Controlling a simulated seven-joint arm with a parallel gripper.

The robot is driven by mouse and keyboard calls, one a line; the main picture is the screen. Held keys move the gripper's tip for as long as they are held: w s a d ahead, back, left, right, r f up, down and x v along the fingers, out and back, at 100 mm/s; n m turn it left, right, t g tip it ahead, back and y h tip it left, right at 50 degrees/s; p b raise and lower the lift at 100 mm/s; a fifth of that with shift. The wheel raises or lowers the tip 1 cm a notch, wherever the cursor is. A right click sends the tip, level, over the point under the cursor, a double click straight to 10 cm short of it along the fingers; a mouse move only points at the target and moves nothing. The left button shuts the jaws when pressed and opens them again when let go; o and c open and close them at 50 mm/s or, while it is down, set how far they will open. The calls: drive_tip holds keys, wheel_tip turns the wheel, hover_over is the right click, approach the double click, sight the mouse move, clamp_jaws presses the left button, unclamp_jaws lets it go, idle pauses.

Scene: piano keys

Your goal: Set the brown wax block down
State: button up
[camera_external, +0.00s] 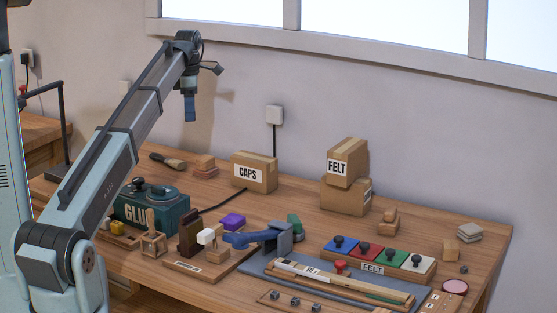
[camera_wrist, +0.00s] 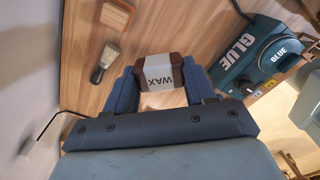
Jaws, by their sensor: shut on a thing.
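The brown wax block (camera_wrist: 177,66) shows in the wrist view, with a white label reading WAX around its middle. My gripper (camera_wrist: 160,78) is shut on it, one blue finger at each side. In the external view my gripper (camera_external: 190,108) hangs high above the back left of the workbench (camera_external: 300,196), well clear of it. The wax block cannot be made out between the fingers there.
The teal glue pot (camera_external: 152,208) stands at the left of the bench and shows in the wrist view (camera_wrist: 252,55).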

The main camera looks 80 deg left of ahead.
drive_tip(key=s+a+n, duration=0.1)
drive_tip(key=s+a, duration=0.2)
drive_tip(key=s, duration=0.7)
drive_tip(key=shift+w+f, duration=0.15)
drive_tip(key=shift+f, duration=3.35)
drive_tip(key=shift+w+f, duration=0.15)
drive_tip(key=shift+f, duration=3.4)
drive_tip(key=shift+w+f, duration=0.15)
drive_tip(key=shift+f, duration=3.35)
drive_tip(key=shift+f, duration=0.1)
drive_tip(key=o, duration=1)
wheel_tip(320, 180, up, 12)
drive_tip(key=shift+r, duration=0.15)
